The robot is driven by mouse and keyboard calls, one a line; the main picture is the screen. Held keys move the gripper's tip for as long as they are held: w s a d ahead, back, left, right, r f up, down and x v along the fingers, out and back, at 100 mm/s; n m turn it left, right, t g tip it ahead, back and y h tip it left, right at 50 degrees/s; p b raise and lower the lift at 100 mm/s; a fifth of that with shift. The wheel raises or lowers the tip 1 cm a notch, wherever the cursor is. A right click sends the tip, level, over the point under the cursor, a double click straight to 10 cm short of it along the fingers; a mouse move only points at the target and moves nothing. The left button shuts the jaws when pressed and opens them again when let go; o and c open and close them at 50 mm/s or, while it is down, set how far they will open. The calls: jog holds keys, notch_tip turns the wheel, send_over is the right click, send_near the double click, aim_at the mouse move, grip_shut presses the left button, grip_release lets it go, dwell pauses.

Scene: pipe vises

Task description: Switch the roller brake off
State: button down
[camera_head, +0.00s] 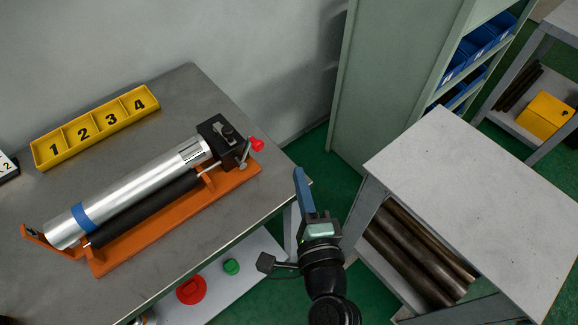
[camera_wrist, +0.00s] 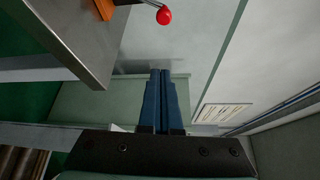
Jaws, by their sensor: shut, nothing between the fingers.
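The roller device lies on the grey bench at the left in the head view. It has a silver roller (camera_head: 135,192) with a blue band, a dark roller (camera_head: 145,208) beside it, and an orange base (camera_head: 180,220). At its right end is a black block (camera_head: 217,134) with a metal lever and a red knob (camera_head: 256,144). The red knob also shows at the top of the wrist view (camera_wrist: 164,16). My gripper (camera_head: 299,172) is shut and empty, off the bench's right edge, to the right of and below the knob in the picture. Its blue fingers touch each other in the wrist view (camera_wrist: 161,72).
A yellow tray (camera_head: 97,127) numbered 1 to 4 lies behind the roller. A grey table (camera_head: 480,205) with pipes underneath stands at the right. A green shelf (camera_head: 390,80) with blue bins stands behind. The bench edge (camera_head: 255,223) lies between my gripper and the roller.

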jog(key=w, duration=0.6)
jog(key=w+a, duration=0.1)
jog(key=w, duration=0.2)
jog(key=shift+a+f+p, duration=0.1)
jog(key=shift+f+p, duration=0.2)
jog(key=shift+p, duration=0.1)
jog(key=a, duration=0.1)
jog(key=s+a+p, duration=0.1)
jog(key=a+p, duration=0.1)
jog(key=shift+s+a+r, duration=0.25)
jog(key=shift+s+r, duration=0.05)
jog(key=shift+s, duration=0.1)
jog(key=shift+s+a+b, duration=0.1)
jog(key=shift+b, duration=0.3)
